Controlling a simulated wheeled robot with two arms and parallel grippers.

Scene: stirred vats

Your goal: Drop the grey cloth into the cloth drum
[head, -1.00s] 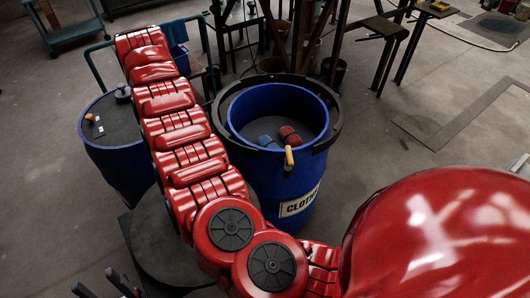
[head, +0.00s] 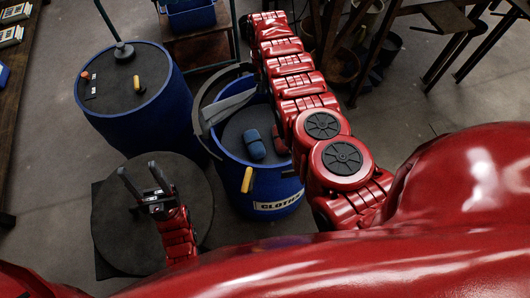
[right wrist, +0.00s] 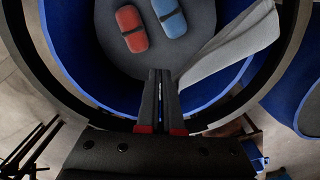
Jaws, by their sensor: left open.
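The cloth drum (head: 223,165) is blue, with a dark collar and a "CLOTHS" label. A blue roll (head: 254,144) and a red roll (head: 279,139) lie inside; the right wrist view also shows the red roll (right wrist: 131,27) and blue roll (right wrist: 169,18). The grey cloth (head: 232,103) spreads over the drum's far-left opening. In the right wrist view, the cloth (right wrist: 236,42) reaches sideways from my right gripper (right wrist: 163,75), whose fingers are shut on it above the drum. My arm hides that gripper in the head view. My left gripper (head: 143,178) is open and empty.
A second blue drum (head: 175,105) with a dark top (head: 115,95), stirring rod and yellow handle (head: 137,83) stands left. A round dark platform (head: 110,220) lies below my left gripper. A yellow handle (head: 247,180) sits at the cloth drum's front rim. Tables and legs stand behind.

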